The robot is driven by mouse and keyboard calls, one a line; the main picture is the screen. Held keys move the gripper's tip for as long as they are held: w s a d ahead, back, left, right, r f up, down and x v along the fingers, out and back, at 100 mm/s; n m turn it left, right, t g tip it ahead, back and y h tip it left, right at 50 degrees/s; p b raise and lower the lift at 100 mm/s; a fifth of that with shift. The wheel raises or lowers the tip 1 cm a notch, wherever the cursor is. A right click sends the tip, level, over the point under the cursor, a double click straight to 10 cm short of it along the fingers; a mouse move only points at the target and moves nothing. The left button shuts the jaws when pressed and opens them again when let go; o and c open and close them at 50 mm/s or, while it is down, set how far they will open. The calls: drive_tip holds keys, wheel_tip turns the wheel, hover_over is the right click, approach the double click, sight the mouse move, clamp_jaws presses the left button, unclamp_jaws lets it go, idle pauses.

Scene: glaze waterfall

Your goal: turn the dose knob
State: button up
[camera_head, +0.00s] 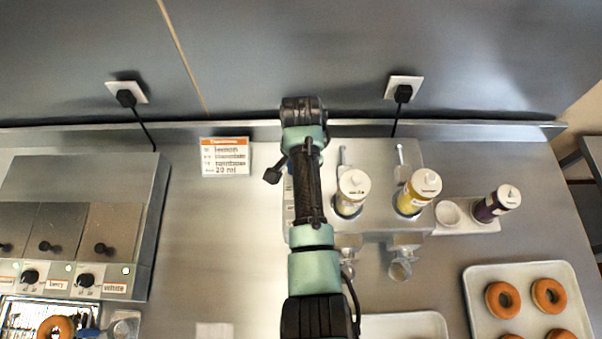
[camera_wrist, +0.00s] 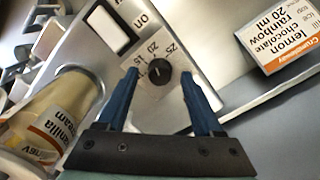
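The dose knob (camera_wrist: 158,71) is a round black knob on a pale square dial plate marked 15, 20 and 25, on a grey machine face. Its setting is too small to read with certainty. My gripper (camera_wrist: 159,76) is open, its two blue fingertips on either side of the knob in the wrist view. A gap shows on both sides, so I see no grip on it. In the head view my arm hides the knob. The order card (camera_head: 225,157) reads lemon, chocolate, rainbow, 20 ml; it also shows in the wrist view (camera_wrist: 281,36).
The dispenser (camera_head: 375,160) holds two bottles, a white-labelled one (camera_head: 350,193) and a yellow one (camera_head: 417,192). A dark purple bottle (camera_head: 495,204) stands to their right. A tray (camera_head: 480,290) of doughnuts lies front right.

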wheel_tip(320, 180, up, 13)
drive_tip(key=p, duration=0.2)
idle(0.5)
drive_tip(key=shift+f, duration=0.1)
idle(0.5)
drive_tip(key=w+a+r+n+t+b, duration=0.1)
drive_tip(key=w+r+n+t+b, duration=0.25)
drive_tip(key=w+r+t, duration=0.5)
drive_tip(key=w+a+r+n+t+b, duration=0.15)
drive_tip(key=w+r+t+b, duration=0.35)
drive_tip(key=r, duration=0.7)
drive_tip(key=s+d+r+n+t+b, duration=0.2)
drive_tip(key=s+r+n+t+b, duration=0.2)
drive_tip(key=s+r+t, duration=1)
drive_tip(key=s+r, duration=0.7)
drive_tip(key=r, duration=0.3)
drive_tip(key=shift+r, duration=0.35)
